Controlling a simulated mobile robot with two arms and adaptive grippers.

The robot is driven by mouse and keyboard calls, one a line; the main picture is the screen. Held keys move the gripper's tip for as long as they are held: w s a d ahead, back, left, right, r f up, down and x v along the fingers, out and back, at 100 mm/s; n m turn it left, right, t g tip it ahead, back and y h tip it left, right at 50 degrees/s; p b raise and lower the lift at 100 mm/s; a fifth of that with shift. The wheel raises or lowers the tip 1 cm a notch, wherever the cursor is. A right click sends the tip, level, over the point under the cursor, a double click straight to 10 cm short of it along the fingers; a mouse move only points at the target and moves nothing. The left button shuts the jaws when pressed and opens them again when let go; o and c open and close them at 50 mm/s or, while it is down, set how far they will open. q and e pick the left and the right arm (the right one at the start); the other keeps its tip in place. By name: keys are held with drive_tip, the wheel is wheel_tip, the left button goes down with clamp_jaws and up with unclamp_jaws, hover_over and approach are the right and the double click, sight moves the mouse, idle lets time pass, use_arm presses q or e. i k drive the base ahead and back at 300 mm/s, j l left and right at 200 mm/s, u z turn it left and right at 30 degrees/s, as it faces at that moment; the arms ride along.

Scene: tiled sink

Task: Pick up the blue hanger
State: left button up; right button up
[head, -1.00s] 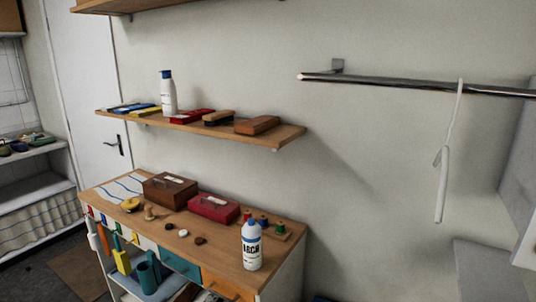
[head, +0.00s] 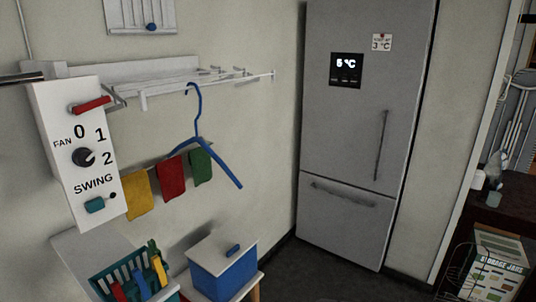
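The blue hanger (head: 205,146) hangs by its hook from the white wall rack (head: 180,77), near the middle left of the head view. It hangs at an angle to the wall, with one arm sloping down to the right. Yellow, red and green cloths hang behind and beside its lower part. Neither of my grippers shows in the head view.
A white fan control box (head: 75,130) juts out at the left. Below are a teal basket (head: 128,270) of pegs and a blue box with a white lid (head: 222,268). A grey fridge (head: 350,130) stands right of the rack. Dark floor (head: 310,275) lies before it.

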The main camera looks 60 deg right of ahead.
sight(213, 154)
drive_tip(key=z, duration=1.6)
